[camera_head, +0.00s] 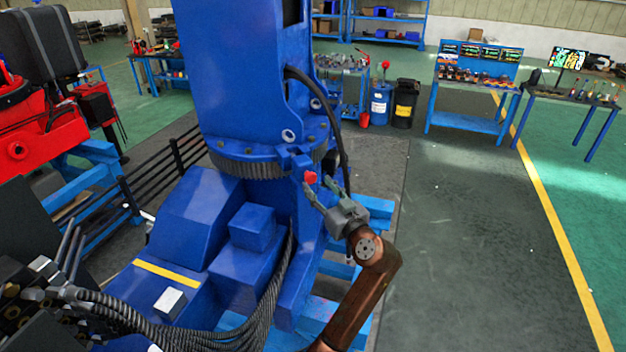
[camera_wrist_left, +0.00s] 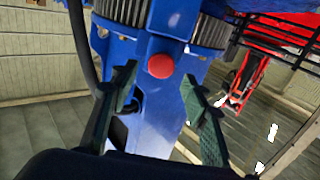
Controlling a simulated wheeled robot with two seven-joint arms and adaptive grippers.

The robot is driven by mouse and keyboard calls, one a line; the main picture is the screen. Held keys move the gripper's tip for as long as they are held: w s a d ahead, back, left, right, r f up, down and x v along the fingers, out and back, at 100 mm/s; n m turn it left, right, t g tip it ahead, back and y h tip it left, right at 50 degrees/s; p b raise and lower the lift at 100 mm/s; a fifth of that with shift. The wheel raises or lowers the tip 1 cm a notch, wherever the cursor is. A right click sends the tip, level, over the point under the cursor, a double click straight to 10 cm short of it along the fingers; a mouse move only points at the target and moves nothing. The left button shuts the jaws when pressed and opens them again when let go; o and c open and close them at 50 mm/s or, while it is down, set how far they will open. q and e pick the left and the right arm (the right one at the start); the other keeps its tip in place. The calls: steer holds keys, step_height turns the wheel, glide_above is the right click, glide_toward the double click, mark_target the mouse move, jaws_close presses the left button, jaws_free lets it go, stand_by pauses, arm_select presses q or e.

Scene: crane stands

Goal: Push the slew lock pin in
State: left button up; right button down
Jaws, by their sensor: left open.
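The slew lock pin shows as a round red knob (camera_head: 311,178) on a blue bracket just below the toothed slew ring (camera_head: 250,168) of the blue crane. The knob (camera_wrist_left: 161,66) is also in the left wrist view, end-on, just beyond and between the fingertips. The pin's shaft is hidden behind the knob. My left gripper (camera_head: 326,189) is open and empty in front of the bracket, with one finger close to the knob in the head view. Its two fingers (camera_wrist_left: 158,88) are spread wide in the wrist view. I cannot tell whether anything touches. My right gripper is not in view.
A black hose (camera_head: 335,120) hangs down the crane close to my left gripper. Blue base beams (camera_head: 372,207) lie around and under my left arm. Corrugated hoses (camera_head: 265,310) run along the crane's base. The floor to the right is clear up to the workbenches (camera_head: 470,122).

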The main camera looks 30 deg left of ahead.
arm_select(q)
steer(key=v, duration=0.6)
stand_by(0.3)
